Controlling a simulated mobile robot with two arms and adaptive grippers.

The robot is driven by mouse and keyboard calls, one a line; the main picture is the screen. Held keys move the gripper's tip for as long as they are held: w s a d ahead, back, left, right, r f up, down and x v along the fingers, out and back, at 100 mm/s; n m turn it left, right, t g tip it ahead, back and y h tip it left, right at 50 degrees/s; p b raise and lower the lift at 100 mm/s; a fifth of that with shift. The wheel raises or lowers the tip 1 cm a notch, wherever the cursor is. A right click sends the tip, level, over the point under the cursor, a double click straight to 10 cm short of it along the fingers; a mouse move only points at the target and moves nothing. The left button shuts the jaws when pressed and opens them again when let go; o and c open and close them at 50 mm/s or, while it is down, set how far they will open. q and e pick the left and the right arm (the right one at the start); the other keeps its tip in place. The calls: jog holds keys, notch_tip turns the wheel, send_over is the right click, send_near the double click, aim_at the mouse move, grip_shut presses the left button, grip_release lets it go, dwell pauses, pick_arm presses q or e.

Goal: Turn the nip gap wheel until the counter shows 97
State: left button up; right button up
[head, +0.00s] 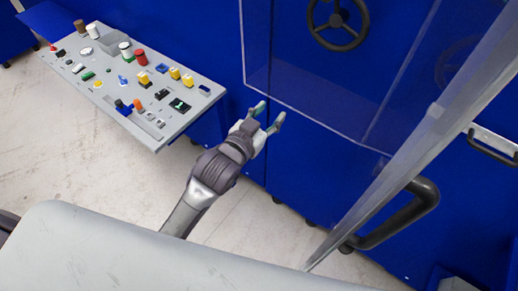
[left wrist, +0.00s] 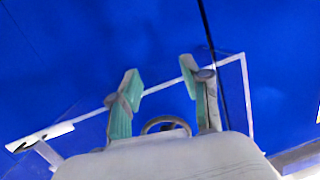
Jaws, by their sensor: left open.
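A dark handwheel (head: 338,24) with a small knob on its rim is on the blue machine front at the top of the head view. I cannot read any label on it, and no counter can be made out. My left gripper (head: 271,115) is open and empty, below and to the left of the wheel and apart from it. In the left wrist view its two green-padded fingers (left wrist: 163,86) stand apart with nothing between their tips. A dark curved rim (left wrist: 165,122) shows low between them, partly hidden by the gripper body. My right gripper is out of view.
A clear panel (head: 310,112) with pale edges stands in front of the blue machine. A dark curved handle (head: 412,212) is at the lower right.

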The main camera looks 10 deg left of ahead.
pick_arm(q)
notch_tip(320, 180, down, 15)
jog(key=a+g+y, duration=0.1)
jog(key=a+g, duration=0.1)
jog(key=g, duration=0.1)
jog(key=shift+s+f+p, duration=0.15)
jog(key=shift+s+p, duration=0.15)
jog(key=shift+s, duration=0.1)
jog(key=shift+a, duration=0.1)
jog(key=shift+c, duration=0.3)
